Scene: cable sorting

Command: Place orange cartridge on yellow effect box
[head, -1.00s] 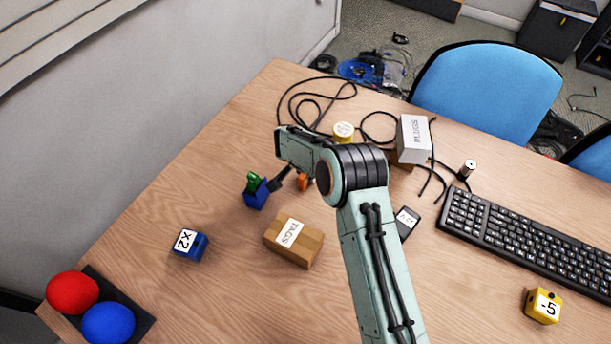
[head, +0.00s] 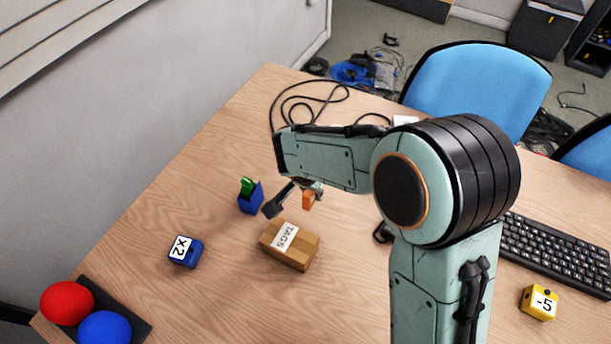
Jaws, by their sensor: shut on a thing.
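The orange cartridge (head: 308,201) shows as a small orange block below my wrist, near the middle of the head view. My gripper (head: 302,194) is shut on it, just behind the TAGS box; my own arm partly hides the grip. The yellow effect box (head: 540,303), marked "-5", sits on the table at the lower right, in front of the keyboard. Its top looks bare. My gripper is well to the left of it.
A cardboard TAGS box (head: 289,246) stands just in front of my gripper. A blue holder with a green piece (head: 250,198) and a blue X2 box (head: 185,252) are to the left. The keyboard (head: 560,262) lies at right. My arm hides the table's middle.

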